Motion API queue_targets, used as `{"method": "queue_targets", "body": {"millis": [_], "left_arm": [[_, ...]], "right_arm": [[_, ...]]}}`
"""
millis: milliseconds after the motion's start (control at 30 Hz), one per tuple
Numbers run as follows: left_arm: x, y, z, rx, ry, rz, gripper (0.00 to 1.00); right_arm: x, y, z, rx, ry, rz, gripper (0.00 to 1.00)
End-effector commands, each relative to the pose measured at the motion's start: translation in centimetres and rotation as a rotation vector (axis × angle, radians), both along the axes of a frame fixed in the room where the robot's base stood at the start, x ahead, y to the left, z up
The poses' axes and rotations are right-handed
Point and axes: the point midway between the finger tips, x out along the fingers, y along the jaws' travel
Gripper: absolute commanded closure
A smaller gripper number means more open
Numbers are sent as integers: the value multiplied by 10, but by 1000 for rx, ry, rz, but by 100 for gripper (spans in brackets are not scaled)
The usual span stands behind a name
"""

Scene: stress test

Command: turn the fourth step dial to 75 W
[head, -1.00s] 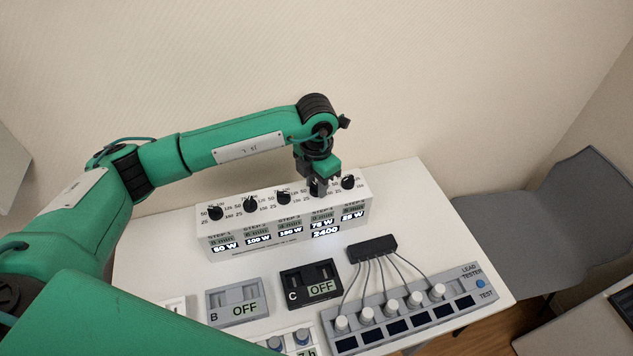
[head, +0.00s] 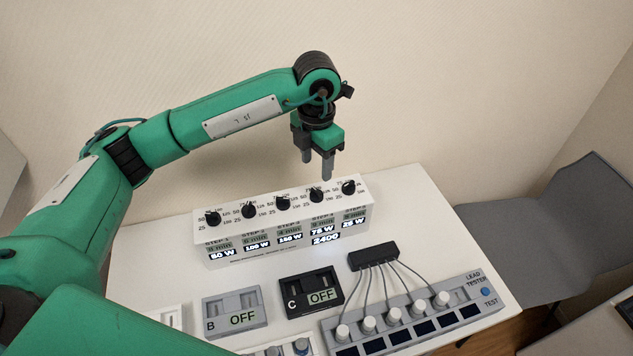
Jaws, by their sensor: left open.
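A white box (head: 220,256) with a row of several black dials on its sloped top stands at the back of the white table. The fourth step dial (head: 316,195) is fourth from the left; the display (head: 323,230) below it reads 75 W, with 2400 under that. My left gripper (head: 318,175) is open and empty, its fingers pointing down just above the fourth dial and apart from it. My right gripper is not in view.
In front of the box lie grey unit B (head: 234,312) and black unit C (head: 310,293), both reading OFF. A black block (head: 373,256) has cables to the lead tester (head: 465,314) at the right. A grey chair (head: 530,235) stands right of the table (head: 440,232).

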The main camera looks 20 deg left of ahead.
Motion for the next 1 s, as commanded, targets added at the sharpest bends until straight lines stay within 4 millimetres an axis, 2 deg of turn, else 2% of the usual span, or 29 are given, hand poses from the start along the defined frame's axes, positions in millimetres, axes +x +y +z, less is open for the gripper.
{"method": "queue_targets", "body": {"millis": [133,300,500,1000], "left_arm": [[1,0,28,0,-4,0,48],[0,0,47,1,-1,0,48],[0,0,53,1,1,1,48],[0,0,52,1,1,0,48]], "right_arm": [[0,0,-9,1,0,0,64],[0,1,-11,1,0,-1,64],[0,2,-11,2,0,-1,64],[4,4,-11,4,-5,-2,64]]}}
